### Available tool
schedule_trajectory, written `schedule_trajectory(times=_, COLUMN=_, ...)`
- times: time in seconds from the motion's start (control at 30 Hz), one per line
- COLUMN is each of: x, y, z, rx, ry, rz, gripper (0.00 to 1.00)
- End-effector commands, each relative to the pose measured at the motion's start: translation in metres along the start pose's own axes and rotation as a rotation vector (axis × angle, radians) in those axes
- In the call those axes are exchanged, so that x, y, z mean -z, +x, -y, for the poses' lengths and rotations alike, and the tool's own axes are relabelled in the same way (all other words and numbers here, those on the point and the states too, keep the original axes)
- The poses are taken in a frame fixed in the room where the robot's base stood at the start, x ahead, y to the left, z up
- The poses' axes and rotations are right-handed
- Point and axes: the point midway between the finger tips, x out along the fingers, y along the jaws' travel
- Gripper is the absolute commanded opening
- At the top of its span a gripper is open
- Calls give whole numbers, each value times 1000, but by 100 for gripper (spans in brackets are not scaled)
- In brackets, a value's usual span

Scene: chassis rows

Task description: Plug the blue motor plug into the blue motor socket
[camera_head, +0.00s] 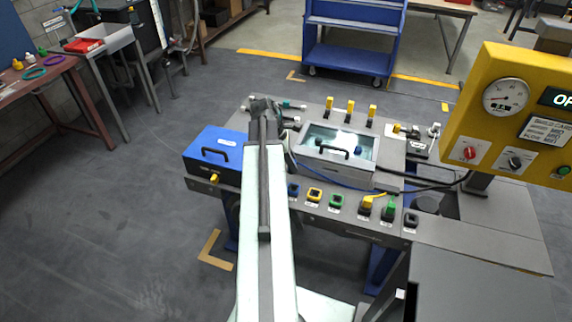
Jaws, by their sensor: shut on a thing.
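My arm reaches from the bottom up over the bench, and my gripper (263,106) is at its far end, above the bench's back left part. The gripper is shut; its fingertips and what they hold are small and mostly hidden by the arm. A blue cable (345,185) runs left along the bench and rises behind my arm toward the gripper, which fits the blue motor plug being held; the plug itself does not show clearly. The blue motor socket (293,189) is at the bench's front edge, just right of my arm, nearer than the gripper.
Yellow (315,194) and green (337,200) sockets stand right of the blue one. Farther right are yellow (366,204) and green (389,209) plugs. A clear-lidded box (335,150) stands behind, a blue box (213,147) left. A yellow control panel (515,115) rises right.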

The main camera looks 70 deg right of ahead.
Motion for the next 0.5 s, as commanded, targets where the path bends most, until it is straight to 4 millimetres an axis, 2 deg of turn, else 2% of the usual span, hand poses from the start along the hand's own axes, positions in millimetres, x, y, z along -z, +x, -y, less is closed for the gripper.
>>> schedule_trajectory(times=0.27, x=-3, y=1, z=-1, rx=2, ry=4, rz=0, gripper=0)
schedule_trajectory(times=0.5, x=11, y=29, z=-1, rx=-13, ry=-32, rz=0, gripper=0)
